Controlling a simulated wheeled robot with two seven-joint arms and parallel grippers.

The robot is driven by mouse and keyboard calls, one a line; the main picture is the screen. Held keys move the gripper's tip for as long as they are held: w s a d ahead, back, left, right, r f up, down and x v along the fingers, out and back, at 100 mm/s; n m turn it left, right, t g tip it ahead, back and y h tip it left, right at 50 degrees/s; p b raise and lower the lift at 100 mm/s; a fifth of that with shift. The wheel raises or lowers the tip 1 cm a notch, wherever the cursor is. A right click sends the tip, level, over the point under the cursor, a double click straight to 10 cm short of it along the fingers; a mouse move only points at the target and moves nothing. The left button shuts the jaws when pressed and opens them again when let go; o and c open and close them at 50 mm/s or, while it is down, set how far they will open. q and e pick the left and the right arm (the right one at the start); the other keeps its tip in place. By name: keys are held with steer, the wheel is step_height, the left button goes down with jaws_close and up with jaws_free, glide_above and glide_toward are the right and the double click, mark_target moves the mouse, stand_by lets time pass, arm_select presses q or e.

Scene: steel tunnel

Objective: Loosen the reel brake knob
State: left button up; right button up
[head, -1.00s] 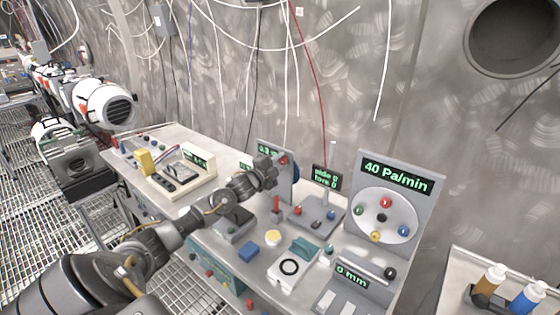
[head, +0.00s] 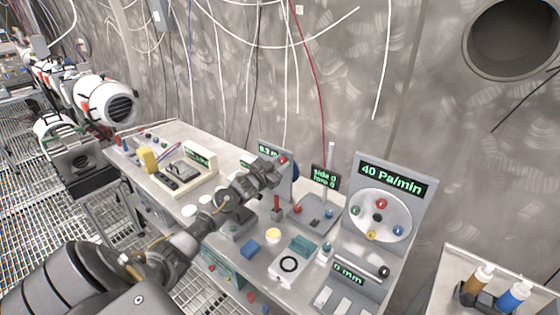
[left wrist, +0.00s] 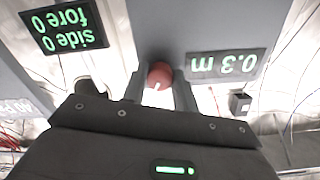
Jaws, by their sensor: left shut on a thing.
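The red knob (left wrist: 160,75) sits on the face of a grey panel (left wrist: 185,20) whose green display reads 0.3 m, upside down in the left wrist view. In the head view the knob (head: 283,160) shows just past my fingertips. My left gripper (head: 275,169) is at this panel. In the left wrist view its two fingers (left wrist: 159,88) stand on either side of the knob and are shut on it. My right gripper is not in view.
A side/fore display (head: 324,179) stands close right of my gripper, on a grey base with small knobs. A 40 Pa/min panel (head: 392,187) stands further right.

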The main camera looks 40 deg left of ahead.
arm_select(q)
steer(key=n+p, duration=0.2)
steer(key=n, duration=0.3)
steer(key=shift+n, duration=0.4)
steer(key=shift+p, duration=0.3)
steer(key=o, duration=1)
steer(key=shift+c, duration=0.2)
steer(key=s+b, duration=0.2)
steer(key=s, duration=0.8)
steer(key=shift+s, duration=0.4)
steer(key=shift+d, duration=0.15)
